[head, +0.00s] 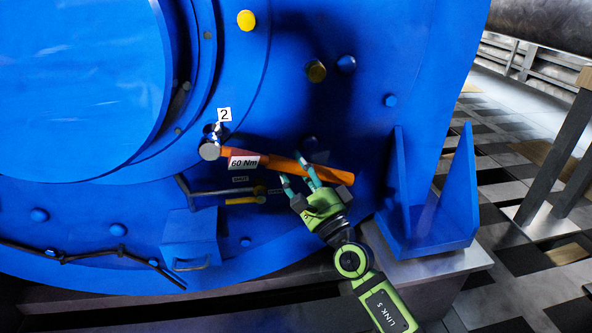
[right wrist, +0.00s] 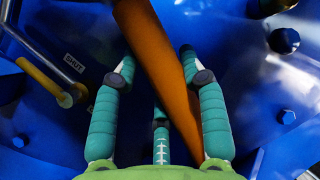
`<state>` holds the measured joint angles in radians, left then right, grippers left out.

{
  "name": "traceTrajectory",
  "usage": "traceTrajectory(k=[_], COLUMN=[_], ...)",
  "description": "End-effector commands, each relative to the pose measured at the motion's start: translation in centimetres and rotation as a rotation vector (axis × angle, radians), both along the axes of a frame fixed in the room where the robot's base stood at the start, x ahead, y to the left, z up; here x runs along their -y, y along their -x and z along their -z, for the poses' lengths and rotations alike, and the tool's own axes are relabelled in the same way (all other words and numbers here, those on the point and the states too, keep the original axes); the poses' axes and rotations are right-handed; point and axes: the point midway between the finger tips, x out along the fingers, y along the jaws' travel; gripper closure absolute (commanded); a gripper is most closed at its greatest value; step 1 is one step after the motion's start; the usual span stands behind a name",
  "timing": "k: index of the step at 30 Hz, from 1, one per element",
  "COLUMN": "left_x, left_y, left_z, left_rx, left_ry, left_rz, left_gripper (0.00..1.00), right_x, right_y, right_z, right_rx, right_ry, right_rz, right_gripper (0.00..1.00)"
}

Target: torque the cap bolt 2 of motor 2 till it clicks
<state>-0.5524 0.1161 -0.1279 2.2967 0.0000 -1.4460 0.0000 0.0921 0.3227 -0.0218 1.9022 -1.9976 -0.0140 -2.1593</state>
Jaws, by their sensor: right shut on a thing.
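The torque wrench (head: 270,162) has an orange handle, a "60 Nm" label and a shiny metal head. In the head view its head (head: 209,149) is on the motor's blue face just below the tag "2" (head: 224,114). The bolt under the head is hidden, so I cannot tell how well it is seated. My right gripper (head: 306,180) is shut on the orange handle, near its right end. In the right wrist view the handle (right wrist: 155,60) runs diagonally between the fingers (right wrist: 154,68). My left gripper is not in view.
The motor (head: 80,80) fills the left and middle. A yellow bolt (head: 246,20) and a brass one (head: 316,71) stand out above. A pipe with a yellow lever (head: 243,200) lies just below the wrench. A blue bracket (head: 425,215) stands right of my gripper.

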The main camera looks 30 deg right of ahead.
Motion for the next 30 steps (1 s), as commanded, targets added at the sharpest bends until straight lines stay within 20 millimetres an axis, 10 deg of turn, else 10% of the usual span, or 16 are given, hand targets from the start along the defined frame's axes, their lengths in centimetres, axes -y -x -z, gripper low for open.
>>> traceTrajectory(k=[30], left_x=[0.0], left_y=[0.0], left_z=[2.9], left_rx=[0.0], left_ry=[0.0], left_rz=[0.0], left_gripper=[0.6], right_x=[-1.0], right_y=[-0.3], right_z=[1.9], right_rx=[0.047], right_ry=[-0.14], right_rz=[0.001], right_gripper=[1.0])
